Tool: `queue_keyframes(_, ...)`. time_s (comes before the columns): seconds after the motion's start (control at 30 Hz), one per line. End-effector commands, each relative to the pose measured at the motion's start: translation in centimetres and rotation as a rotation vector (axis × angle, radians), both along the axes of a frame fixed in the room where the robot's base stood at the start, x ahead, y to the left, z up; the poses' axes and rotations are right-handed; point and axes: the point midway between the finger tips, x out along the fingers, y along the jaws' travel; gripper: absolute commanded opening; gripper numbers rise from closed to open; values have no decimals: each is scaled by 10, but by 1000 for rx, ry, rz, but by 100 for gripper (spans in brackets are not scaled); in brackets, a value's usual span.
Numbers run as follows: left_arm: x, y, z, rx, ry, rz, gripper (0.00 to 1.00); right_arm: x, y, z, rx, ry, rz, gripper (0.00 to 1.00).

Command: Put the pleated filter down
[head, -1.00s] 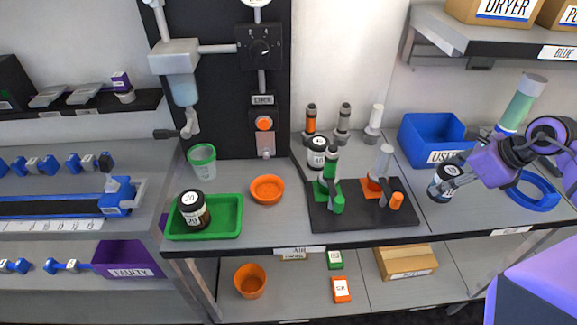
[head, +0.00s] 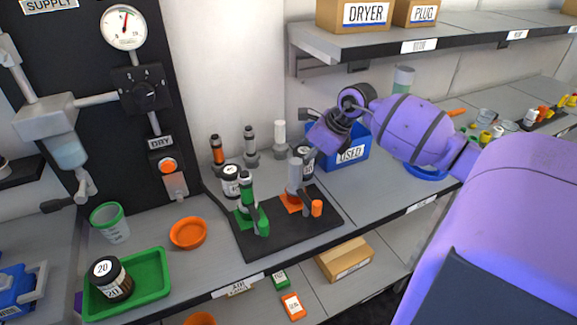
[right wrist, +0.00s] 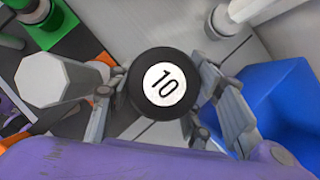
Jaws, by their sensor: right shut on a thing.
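A jar-like filter with a black cap marked 10 (right wrist: 165,84) is between the fingers of my right gripper (right wrist: 160,100), which is shut on it. I take it as the pleated filter; no pleats show. In the head view my right gripper (head: 308,156) is behind the black stand, left of the blue USED bin (head: 350,153). There the held filter (head: 305,168) is partly hidden by the gripper and the stand's grey post (head: 295,173). I cannot tell whether its base touches the bench. My left gripper is not in view.
The black stand (head: 310,222) carries green and orange fittings. A filter marked 40 (head: 230,183) stands behind it. A filter marked 20 (head: 111,280) sits in the green tray (head: 155,267). An orange bowl (head: 188,233) lies between tray and stand. Several upright housings (head: 250,145) line the wall.

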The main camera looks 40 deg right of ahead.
Motion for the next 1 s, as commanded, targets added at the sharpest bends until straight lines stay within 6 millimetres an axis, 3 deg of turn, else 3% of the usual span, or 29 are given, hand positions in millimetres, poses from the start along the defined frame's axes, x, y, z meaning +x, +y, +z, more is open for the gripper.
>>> queue_keyframes(0.13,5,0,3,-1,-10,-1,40,25,11,2,3,-4,1,18)
queue_keyframes(0.4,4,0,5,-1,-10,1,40,45,19,1,1,-2,1,18)
queue_keyframes(0.63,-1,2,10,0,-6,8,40,42,18,-31,2,-2,1,18)
queue_keyframes(1.0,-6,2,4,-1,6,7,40,41,17,-38,-2,1,2,18)
